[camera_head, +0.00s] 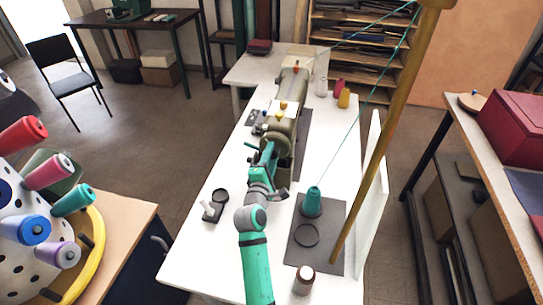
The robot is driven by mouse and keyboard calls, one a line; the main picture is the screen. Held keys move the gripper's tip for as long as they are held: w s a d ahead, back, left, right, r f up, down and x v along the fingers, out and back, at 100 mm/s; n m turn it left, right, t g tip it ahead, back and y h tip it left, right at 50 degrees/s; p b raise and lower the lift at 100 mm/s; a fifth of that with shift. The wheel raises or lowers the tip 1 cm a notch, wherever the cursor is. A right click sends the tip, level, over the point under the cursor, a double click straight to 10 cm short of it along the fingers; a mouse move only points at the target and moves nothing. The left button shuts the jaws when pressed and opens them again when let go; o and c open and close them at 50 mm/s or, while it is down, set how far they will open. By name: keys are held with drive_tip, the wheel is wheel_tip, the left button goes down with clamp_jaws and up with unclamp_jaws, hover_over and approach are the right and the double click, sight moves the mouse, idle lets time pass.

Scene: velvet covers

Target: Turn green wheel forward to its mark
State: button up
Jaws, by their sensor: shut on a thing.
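The sewing machine (295,85) is olive-beige and stands lengthwise on the white table (190,240). Its near end carries the round, dull green wheel (287,128), seen at a steep angle and partly covered by my gripper. My gripper (268,150) is at the near left side of this wheel, with its jaws shut on the wheel's edge. The exact contact is too small to see. I cannot make out the mark in this view.
A teal thread cone (311,203) stands on a grey mat (325,225), its thread running up to a tall yellow pole (378,150). A small brown jar (304,279) and a black-ringed stand (215,207) are near my arm. Spools (343,98) stand farther back.

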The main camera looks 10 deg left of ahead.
drive_tip(key=shift+r, duration=0.1)
idle(0.3)
drive_tip(key=o, duration=1)
drive_tip(key=shift+o, duration=0.2)
drive_tip(key=s, duration=1)
drive_tip(key=shift+s, duration=0.35)
